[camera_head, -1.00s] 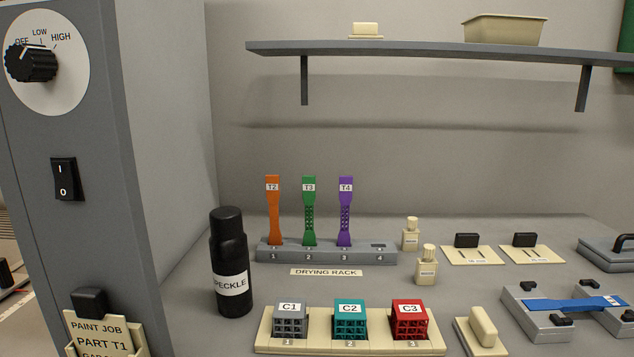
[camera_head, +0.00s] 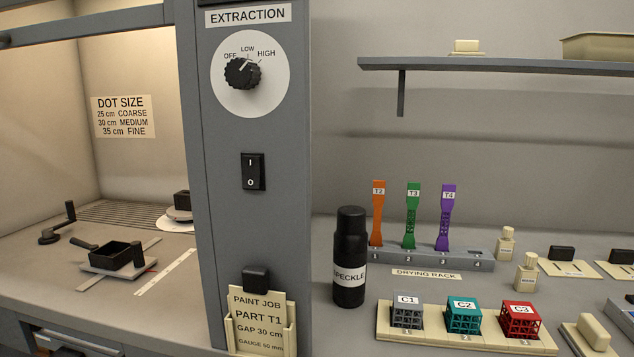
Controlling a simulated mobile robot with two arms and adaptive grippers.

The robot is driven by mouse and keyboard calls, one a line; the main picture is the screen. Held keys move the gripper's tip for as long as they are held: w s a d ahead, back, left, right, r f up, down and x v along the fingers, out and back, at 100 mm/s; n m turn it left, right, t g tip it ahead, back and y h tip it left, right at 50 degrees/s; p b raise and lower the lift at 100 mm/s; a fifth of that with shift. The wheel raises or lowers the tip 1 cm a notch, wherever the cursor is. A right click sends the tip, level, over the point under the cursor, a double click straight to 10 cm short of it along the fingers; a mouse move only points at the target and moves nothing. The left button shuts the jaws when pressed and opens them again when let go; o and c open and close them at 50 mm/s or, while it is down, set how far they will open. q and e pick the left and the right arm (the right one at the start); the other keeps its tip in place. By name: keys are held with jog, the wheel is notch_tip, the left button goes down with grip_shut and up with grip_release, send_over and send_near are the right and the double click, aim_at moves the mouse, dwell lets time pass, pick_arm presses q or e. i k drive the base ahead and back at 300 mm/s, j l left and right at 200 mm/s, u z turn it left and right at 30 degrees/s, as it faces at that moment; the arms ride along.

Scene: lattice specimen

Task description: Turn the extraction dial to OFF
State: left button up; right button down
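The extraction dial (camera_head: 242,73) is a black ribbed knob on a white round plate (camera_head: 270,95), on the grey post under the EXTRACTION label (camera_head: 248,15). OFF, LOW and HIGH are printed above the knob, from left to right. A pale mark on the knob points up and to the right, on the LOW to HIGH side and away from OFF; which of those two it meets is too small to tell. Neither of my grippers shows in the head view.
A black rocker switch (camera_head: 253,171) sits below the dial, above a PAINT JOB card (camera_head: 258,318). An open booth lies left, with a black tray (camera_head: 117,256) inside. Right of the post stand a black SPECKLE bottle (camera_head: 350,258) and a drying rack (camera_head: 445,257). The space before the dial looks clear.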

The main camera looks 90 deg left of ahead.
aim_at(240, 73)
jog(key=u, duration=2.95)
